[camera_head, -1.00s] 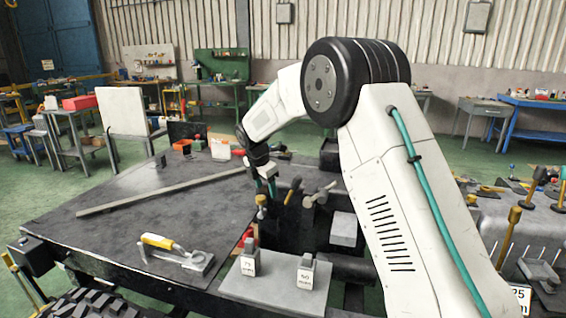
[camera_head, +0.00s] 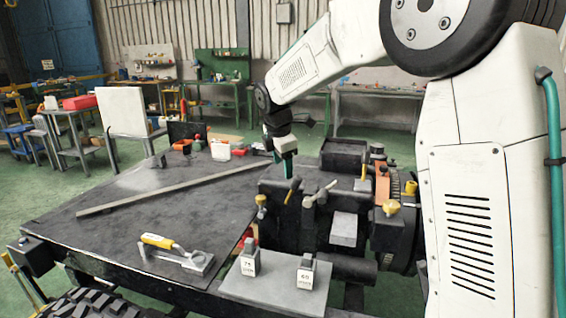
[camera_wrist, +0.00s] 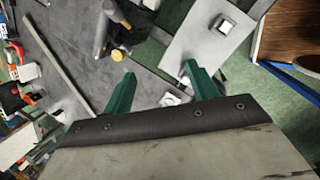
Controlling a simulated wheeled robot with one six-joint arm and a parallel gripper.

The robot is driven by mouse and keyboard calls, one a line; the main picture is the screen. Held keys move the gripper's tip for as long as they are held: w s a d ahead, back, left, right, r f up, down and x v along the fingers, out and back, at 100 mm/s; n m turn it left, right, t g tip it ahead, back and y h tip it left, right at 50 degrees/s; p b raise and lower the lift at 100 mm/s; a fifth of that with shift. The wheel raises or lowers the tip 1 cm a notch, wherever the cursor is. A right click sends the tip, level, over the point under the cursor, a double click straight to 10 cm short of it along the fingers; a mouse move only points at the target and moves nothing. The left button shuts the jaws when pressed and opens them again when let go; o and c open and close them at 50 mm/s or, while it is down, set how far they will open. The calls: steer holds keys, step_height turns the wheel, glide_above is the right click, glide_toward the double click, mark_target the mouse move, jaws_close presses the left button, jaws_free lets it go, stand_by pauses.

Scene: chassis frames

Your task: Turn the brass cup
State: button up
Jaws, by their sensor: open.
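A small brass cup-shaped piece (camera_head: 261,201) stands at the left front corner of the dark machine block (camera_head: 290,225). It also shows in the wrist view as a yellow round end (camera_wrist: 117,55), beyond the left finger. A second brass-coloured knob (camera_head: 391,207) sits at the block's right end; I cannot tell which is the brass cup. My gripper (camera_head: 286,168) is above the rear left part of the block, behind and to the right of the small brass piece. In the wrist view its green fingers (camera_wrist: 161,86) are apart with nothing held between them.
A grey plate (camera_head: 270,290) with two labelled blocks (camera_head: 250,262) (camera_head: 307,272) lies in front of the machine block. A long bar (camera_head: 170,190) and a yellow-handled tool (camera_head: 165,245) lie on the dark table (camera_head: 110,225). Handles (camera_head: 318,193) stick up from the block.

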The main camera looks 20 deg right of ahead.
stand_by(0.3)
steer(key=n, duration=1)
glide_toward(260, 198)
step_height(260, 198, down, 2)
steer(key=shift+t+h, duration=0.4)
steer(key=shift+x, duration=3.6)
steer(key=c, duration=1)
